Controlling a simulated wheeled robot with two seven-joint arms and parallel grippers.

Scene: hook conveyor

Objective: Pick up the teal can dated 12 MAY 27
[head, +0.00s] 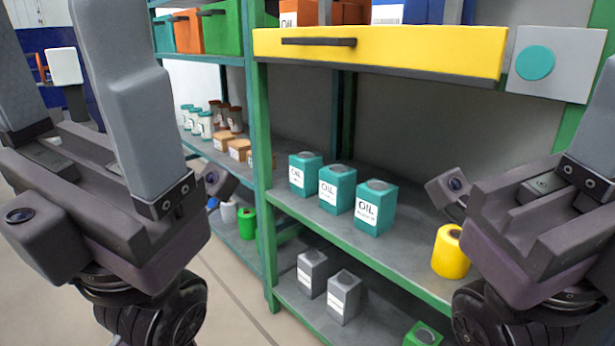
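Three teal cans stand upright in a row on the middle shelf: a left one (306,162), a middle one (338,177) and a right one (376,200). Each has a white label reading OIL; the small print under it is too small to read, so I cannot tell which is dated 12 MAY 27. My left gripper (62,45) is open and empty at the left, apart from the cans, its fingers pointing up. My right gripper (596,130) is at the right edge, right of the cans; only one finger shows, the other is out of frame.
A yellow drawer (390,53) overhangs the middle shelf (410,255). A yellow can (451,252) stands right of the teal cans. Grey cans (344,297) stand below. Green posts (262,150) frame the bay. Small jars and boxes (239,149) fill the left bay.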

